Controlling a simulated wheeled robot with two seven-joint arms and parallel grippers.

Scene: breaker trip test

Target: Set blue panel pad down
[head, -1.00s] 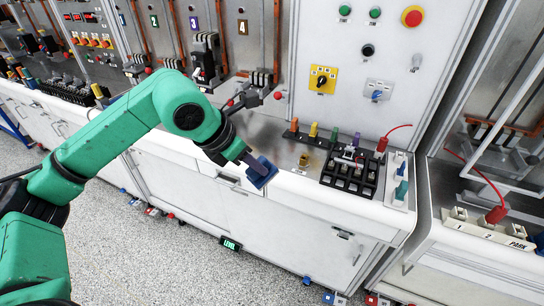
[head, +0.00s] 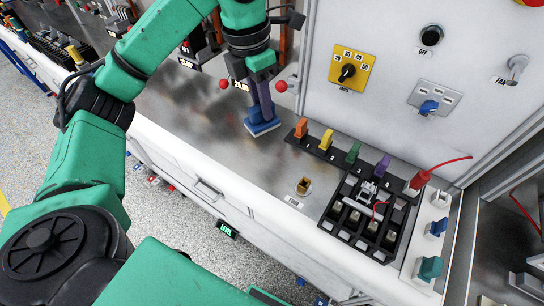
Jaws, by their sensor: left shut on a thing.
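The blue panel pad (head: 262,128) is at the steel worktop, left of the row of coloured handles, with its flat face down. It looks level and at or very near the surface; I cannot tell whether it touches. My left gripper (head: 262,108) comes down from above and is shut on the pad, its fingers upright over it. The fingers cover part of the pad's top. My right gripper is not in view.
The steel worktop (head: 195,105) is bare left of and in front of the pad. Orange (head: 301,127), yellow, green and purple handles stand to its right. A black slotted tray (head: 366,222) and a small brass block (head: 304,186) lie nearer. Red-knobbed levers are close behind.

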